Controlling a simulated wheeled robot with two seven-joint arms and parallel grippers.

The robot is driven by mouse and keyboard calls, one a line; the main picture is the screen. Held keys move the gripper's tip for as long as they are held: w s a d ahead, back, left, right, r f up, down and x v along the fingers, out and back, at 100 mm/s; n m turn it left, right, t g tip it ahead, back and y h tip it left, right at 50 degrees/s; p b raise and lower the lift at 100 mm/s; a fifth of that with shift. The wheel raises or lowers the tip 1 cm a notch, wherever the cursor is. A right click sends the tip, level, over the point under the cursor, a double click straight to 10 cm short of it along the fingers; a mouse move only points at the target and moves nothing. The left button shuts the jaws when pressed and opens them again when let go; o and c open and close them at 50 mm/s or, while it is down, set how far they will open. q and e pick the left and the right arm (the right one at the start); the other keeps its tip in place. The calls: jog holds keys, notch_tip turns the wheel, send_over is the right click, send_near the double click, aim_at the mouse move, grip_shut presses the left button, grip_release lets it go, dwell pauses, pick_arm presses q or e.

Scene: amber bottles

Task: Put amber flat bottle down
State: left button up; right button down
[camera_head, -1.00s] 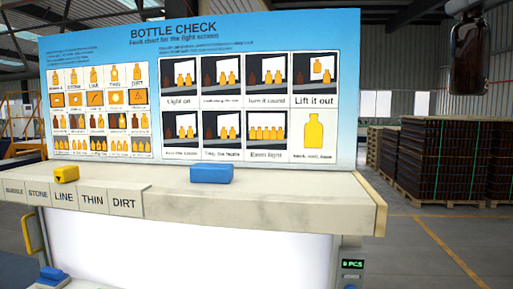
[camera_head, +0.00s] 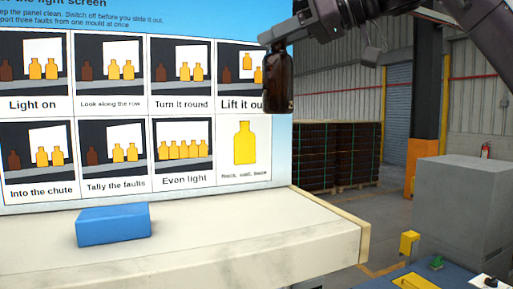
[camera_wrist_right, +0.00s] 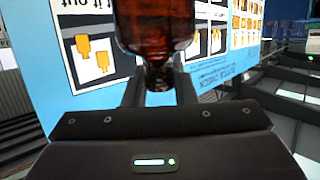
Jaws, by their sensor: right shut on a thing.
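The amber flat bottle (camera_head: 277,80) is dark brown and hangs upright in the air in the head view, in front of the right edge of the chart board. My right gripper (camera_head: 274,46) is shut on its neck at the top. In the right wrist view the bottle (camera_wrist_right: 157,28) shows upside down, its neck between the two fingers of the gripper (camera_wrist_right: 160,92). Below and to the left of the bottle in the head view is the pale ledge (camera_head: 215,235). My left gripper is not in view.
A blue block (camera_head: 113,225) sits on the ledge, left of the bottle. The chart board (camera_head: 140,110) stands behind the ledge. A grey cabinet (camera_head: 462,205) and a yellow block (camera_head: 409,243) are at the right. The ledge right of the blue block is clear.

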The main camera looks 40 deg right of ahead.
aim_at(292, 64)
jog(key=f, duration=0.5)
jog(key=shift+w+f, duration=0.15)
jog(key=shift+w, duration=0.2)
notch_tip(292, 64, down, 8)
jog(key=shift+w+r+b, duration=0.15)
jog(key=shift+b, duration=0.15)
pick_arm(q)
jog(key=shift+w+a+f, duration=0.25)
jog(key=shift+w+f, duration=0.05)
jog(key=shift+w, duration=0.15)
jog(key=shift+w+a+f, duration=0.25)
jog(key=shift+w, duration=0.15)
pick_arm(e)
notch_tip(292, 64, down, 5)
jog(key=shift+r, duration=0.15)
jog(key=c, duration=1.2)
grip_release()
jog(key=shift+a, duration=0.1)
jog(key=shift+c, duration=0.2)
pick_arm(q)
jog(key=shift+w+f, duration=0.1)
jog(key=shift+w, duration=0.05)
pick_arm(e)
jog(key=shift+o, duration=0.3)
